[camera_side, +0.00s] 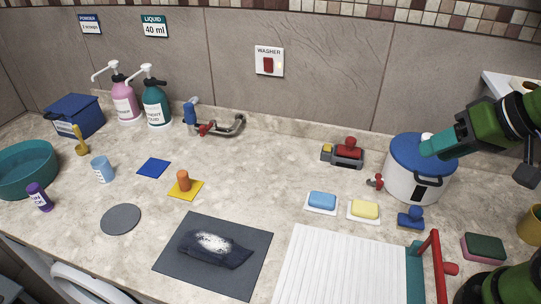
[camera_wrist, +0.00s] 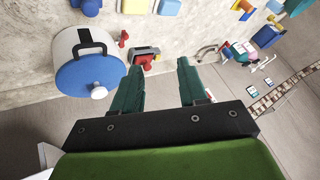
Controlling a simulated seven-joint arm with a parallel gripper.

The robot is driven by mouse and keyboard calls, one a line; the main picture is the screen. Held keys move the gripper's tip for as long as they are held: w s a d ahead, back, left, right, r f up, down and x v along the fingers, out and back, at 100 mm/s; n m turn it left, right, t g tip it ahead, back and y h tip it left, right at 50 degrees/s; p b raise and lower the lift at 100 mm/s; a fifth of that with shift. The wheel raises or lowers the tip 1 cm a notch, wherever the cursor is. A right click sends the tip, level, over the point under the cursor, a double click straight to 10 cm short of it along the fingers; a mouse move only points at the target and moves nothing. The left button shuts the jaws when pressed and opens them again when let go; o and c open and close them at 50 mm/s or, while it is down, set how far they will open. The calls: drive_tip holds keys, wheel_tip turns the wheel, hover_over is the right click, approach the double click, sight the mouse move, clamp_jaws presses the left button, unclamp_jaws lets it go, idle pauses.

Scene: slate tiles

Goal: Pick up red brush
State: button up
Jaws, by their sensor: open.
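A red-topped item (camera_side: 347,151) with a grey base stands at the back of the counter, left of the white pot. It may be the red brush, but its shape is too small to be sure. In the wrist view it shows as a red and grey item (camera_wrist: 146,57) near and beyond my fingertips. My gripper (camera_wrist: 159,66) is open, with two teal fingers apart and nothing held between them. In the side view my gripper (camera_side: 432,148) is at the right, by the lid of the pot.
The white pot (camera_side: 407,187) with blue lid and a small red tap (camera_side: 376,182) stands close to my gripper. Blue soap (camera_side: 322,201), yellow soap (camera_side: 365,209) and a blue knobbed item (camera_side: 410,217) lie in front. A wall (camera_side: 320,60) rises behind.

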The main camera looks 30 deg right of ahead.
idle(0.3)
drive_tip(key=o, duration=0.4)
